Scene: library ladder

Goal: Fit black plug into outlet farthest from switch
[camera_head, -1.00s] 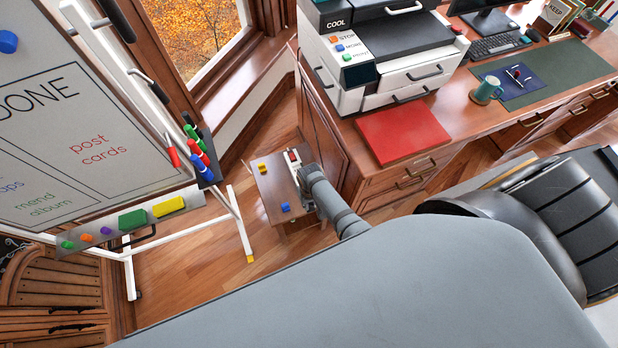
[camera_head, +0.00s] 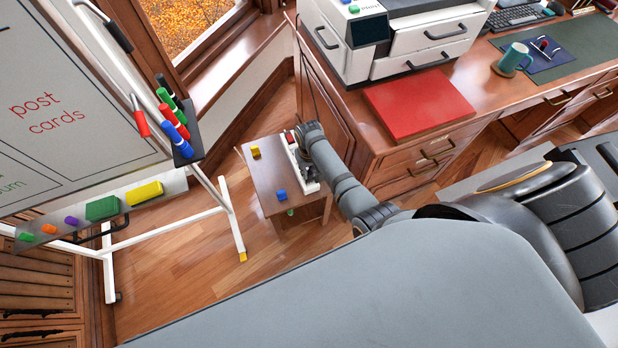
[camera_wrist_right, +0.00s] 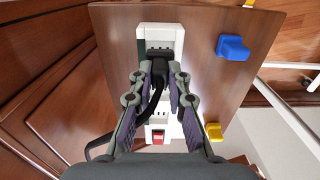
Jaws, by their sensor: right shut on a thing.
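A white power strip (camera_head: 292,146) lies on a small wooden table (camera_head: 264,179). Its red switch (camera_wrist_right: 157,139) is at the bottom of the right wrist view, and its bare far end (camera_wrist_right: 163,34) is at the top. My right gripper (camera_wrist_right: 159,72) is shut on a black plug (camera_wrist_right: 158,68), over the part of the strip away from the switch. A black cord (camera_wrist_right: 151,101) curves back from the plug. The fingers and plug hide the outlets beneath, so I cannot tell whether the plug touches the strip. My left gripper is out of view.
A blue plug (camera_head: 281,195) and a yellow plug (camera_head: 255,152) lie on the table beside the strip. A green piece (camera_head: 290,211) shows at the table's front edge. The desk (camera_head: 390,150) stands close on the right, the whiteboard stand (camera_head: 231,215) on the left.

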